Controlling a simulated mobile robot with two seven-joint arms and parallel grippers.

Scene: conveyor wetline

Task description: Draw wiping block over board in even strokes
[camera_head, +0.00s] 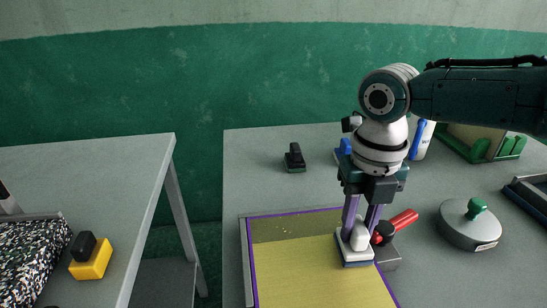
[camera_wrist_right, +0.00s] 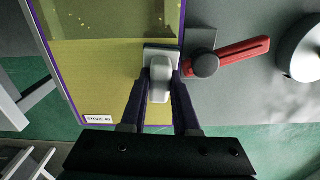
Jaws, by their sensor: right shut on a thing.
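The board (camera_head: 320,275) is yellow with a purple edge and lies on the grey table. A darker, speckled strip (camera_head: 285,228) runs along its far end; the rest looks plain yellow. The wiping block (camera_head: 356,256) has a white grip and a pale base with a dark blue underside. It sits on the board near the right edge, by the border of the darker strip. My right gripper (camera_head: 361,228) is shut on its grip from above; the wrist view also shows the block (camera_wrist_right: 160,77) between the fingers. My left gripper is not in view.
A red-handled clamp (camera_head: 403,220) stands close right of the block, at the board's edge. Farther right is a round grey lid (camera_head: 470,226) with a green knob. A small black-handled block (camera_head: 294,158) stands behind the board. A yellow block (camera_head: 91,258) is on the left table.

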